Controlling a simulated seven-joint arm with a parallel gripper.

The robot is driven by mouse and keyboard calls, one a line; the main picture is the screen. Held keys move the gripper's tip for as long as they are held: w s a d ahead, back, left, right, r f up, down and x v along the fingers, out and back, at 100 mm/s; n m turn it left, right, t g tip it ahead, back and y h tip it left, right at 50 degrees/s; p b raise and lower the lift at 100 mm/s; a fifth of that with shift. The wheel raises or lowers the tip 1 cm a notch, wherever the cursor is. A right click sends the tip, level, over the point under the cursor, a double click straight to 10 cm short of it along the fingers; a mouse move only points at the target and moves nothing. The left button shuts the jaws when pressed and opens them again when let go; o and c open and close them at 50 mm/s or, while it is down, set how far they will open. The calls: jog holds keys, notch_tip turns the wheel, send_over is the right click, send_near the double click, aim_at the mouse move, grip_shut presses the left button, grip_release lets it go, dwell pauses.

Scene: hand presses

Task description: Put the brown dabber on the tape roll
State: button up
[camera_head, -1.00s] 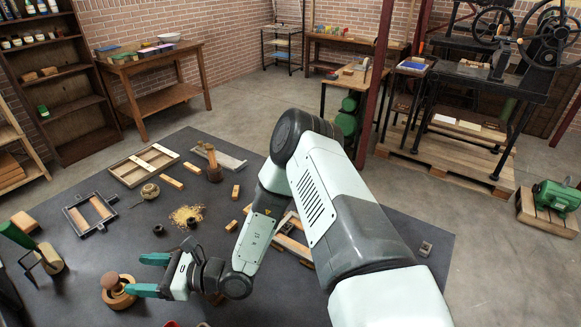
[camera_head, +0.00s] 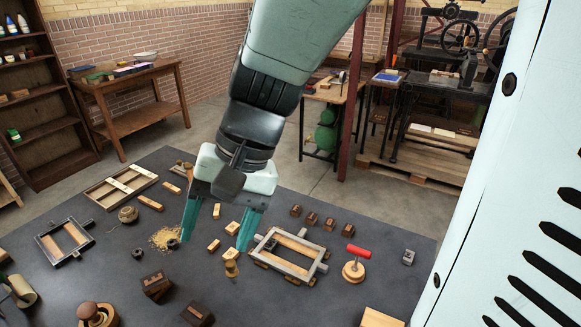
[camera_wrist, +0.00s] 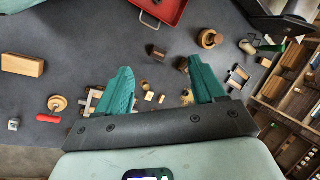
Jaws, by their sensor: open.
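The brown dabber (camera_head: 88,310) shows its rounded brown top at the bottom left of the head view. It appears to sit upright on the tape roll (camera_head: 109,321), a tan ring around its base that the frame edge partly cuts off. Dabber (camera_wrist: 209,37) and roll also show small in the wrist view, beyond my right finger, where the contact is too small to judge. My gripper (camera_head: 218,240) is open and empty, fingers pointing down, well to the right of the dabber and apart from it. Its two teal fingers also show in the wrist view (camera_wrist: 163,75).
Dark wooden blocks (camera_head: 156,286) lie right of the roll. Shavings (camera_head: 165,238) and small blocks lie mid-table. A red tray (camera_wrist: 160,8) shows in the wrist view.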

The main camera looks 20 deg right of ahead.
jog(key=s+d+r+n+t+h, duration=0.1)
jog(key=s+d+r+t+h, duration=0.3)
jog(key=d+r, duration=0.5)
jog(key=s+d+t, duration=0.2)
jog(key=shift+d+r+n+t+h, duration=0.15)
jog(key=shift+r+n+t+h, duration=0.15)
